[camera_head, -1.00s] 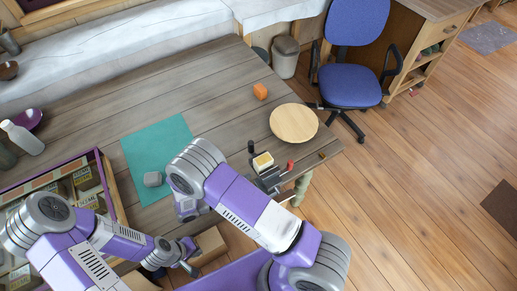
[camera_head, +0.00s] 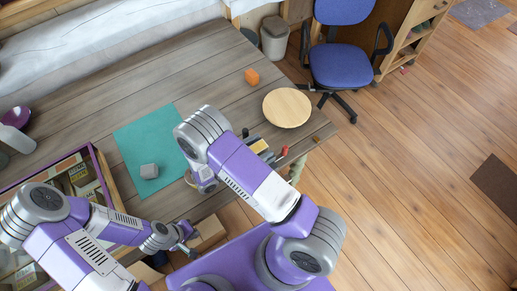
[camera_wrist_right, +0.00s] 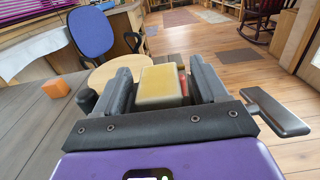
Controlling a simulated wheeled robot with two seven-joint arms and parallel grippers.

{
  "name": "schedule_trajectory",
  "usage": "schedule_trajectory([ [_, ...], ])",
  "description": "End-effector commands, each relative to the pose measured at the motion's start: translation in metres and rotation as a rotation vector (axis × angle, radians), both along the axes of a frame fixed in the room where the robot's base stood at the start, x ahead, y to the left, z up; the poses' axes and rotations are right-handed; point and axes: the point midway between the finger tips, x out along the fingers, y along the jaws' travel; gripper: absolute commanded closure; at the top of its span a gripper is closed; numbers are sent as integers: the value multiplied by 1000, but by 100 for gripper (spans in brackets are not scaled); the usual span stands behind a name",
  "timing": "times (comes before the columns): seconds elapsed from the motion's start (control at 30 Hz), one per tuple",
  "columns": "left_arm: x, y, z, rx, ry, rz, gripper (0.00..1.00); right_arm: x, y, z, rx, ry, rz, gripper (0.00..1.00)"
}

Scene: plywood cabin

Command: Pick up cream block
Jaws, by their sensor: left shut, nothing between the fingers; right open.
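The cream block (camera_head: 259,146), yellowish on top, stands near the table's right front edge, partly hidden by my right arm in the head view. In the right wrist view the cream block (camera_wrist_right: 160,86) appears between the two dark fingers of my right gripper (camera_wrist_right: 164,80). The fingers are open, with a visible gap on the left side; contact on the right is unclear. In the head view my right gripper (camera_head: 265,152) is mostly hidden behind my arm. My left gripper (camera_head: 189,243) is shut and empty, low near the table's front edge.
A red item (camera_head: 284,151) and a dark upright item (camera_wrist_right: 87,99) stand close to the block. A round wooden board (camera_head: 287,108) lies behind it, with an orange cube (camera_head: 252,76) further back. A grey cube (camera_head: 149,171) sits on a teal mat (camera_head: 150,135).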

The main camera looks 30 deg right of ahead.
Motion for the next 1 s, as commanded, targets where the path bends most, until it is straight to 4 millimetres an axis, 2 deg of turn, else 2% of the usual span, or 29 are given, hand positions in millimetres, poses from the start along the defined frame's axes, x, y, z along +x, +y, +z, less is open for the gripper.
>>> schedule_trajectory([
  [0.13,0,0,2,0,0,0,100,1,-16,1,0,0,-2,28],
  [0.37,0,0,2,0,0,0,100,1,-17,0,0,0,-1,28],
  [0.47,0,0,2,0,0,0,100,1,-17,0,0,0,-1,40],
  [0.77,0,0,2,0,0,0,100,1,-17,0,0,0,-1,85],
  [1.0,0,0,2,0,0,0,100,2,-17,2,0,-1,-1,85],
])
